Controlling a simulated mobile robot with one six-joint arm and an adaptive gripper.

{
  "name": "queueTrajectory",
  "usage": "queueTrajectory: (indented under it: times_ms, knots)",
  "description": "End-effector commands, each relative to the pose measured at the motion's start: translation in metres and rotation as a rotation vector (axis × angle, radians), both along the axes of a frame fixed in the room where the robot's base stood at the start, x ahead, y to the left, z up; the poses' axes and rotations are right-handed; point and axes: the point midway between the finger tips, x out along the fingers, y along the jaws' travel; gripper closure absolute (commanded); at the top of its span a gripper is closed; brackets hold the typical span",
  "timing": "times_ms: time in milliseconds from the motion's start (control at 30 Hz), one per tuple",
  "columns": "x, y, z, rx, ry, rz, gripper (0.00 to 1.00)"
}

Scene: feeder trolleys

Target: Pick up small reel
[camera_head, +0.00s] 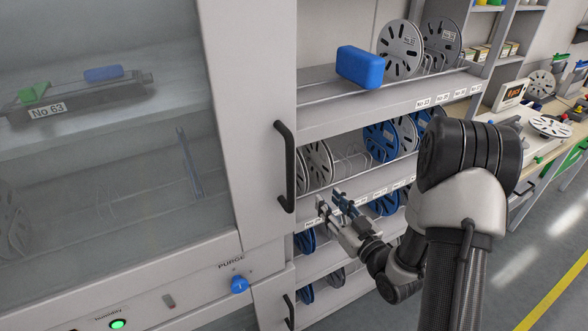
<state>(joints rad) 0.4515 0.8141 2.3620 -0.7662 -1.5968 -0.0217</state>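Several reels stand upright in wire racks on the open shelves. Two grey reels (318,162) are at the left end of the middle shelf, and blue reels (381,141) stand further right on it. Two larger-looking grey reels (401,48) with labels stand on the top shelf. More blue reels (304,241) show on the lower shelf, partly hidden. My gripper (328,203) is in front of the shelves, just below the left grey reels of the middle shelf. Its two fingers look apart, with nothing visible between them. I cannot tell which reel is the small one.
A glass-fronted cabinet (222,120) with a black handle (285,166) stands close on the left. A blue block (360,67) lies on the top shelf. A workbench (513,120) with a flat reel (551,126) stands at right. Floor (533,250) at lower right is clear.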

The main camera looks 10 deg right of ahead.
Motion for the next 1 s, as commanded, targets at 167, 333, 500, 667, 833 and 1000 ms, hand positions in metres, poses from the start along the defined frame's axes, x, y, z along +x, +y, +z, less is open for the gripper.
queueTrajectory:
  times_ms: [167, 333, 500, 667, 833, 1000]
  knots:
    - [0.036, 0.014, 0.000, -0.004, -0.005, 0.006, 0.66]
    - [0.071, 0.025, 0.000, -0.004, -0.003, 0.004, 0.66]
    - [0.097, 0.033, -0.001, -0.004, -0.001, 0.003, 0.66]
    - [0.107, 0.036, 0.000, -0.002, 0.000, 0.000, 0.66]
    - [0.125, 0.045, -0.001, -0.003, -0.002, 0.003, 0.66]
    - [0.147, 0.052, -0.002, -0.004, -0.001, 0.001, 0.66]
